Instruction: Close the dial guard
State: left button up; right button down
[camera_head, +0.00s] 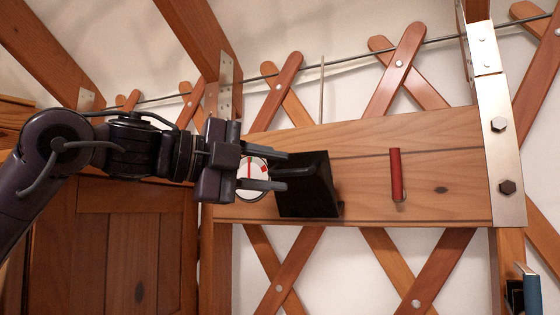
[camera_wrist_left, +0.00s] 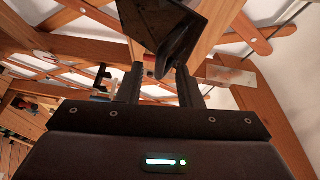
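The dial guard (camera_head: 312,190) is a black panel on the wooden board, swung out and standing open to the right of the dial. The dial (camera_head: 251,171) is white with red marks, partly hidden behind my left gripper. My left gripper (camera_head: 291,166) reaches in from the left in front of the dial, its fingertips at the guard's left part. In the left wrist view the fingers (camera_wrist_left: 160,78) are apart, with a dark corner of the guard (camera_wrist_left: 150,22) at or just beyond the gap; contact cannot be told. My right gripper is not in view.
A red handle (camera_head: 396,175) is fixed to the wooden board (camera_head: 445,150) right of the guard. A bolted metal plate (camera_head: 503,150) covers the board's right end. Crossed lattice slats surround the board. A blue book-like object (camera_head: 532,291) stands at lower right.

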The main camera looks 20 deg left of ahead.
pick_arm(q)
jog(key=shift+x, duration=0.9)
jog(key=shift+c, duration=0.6)
grip_shut()
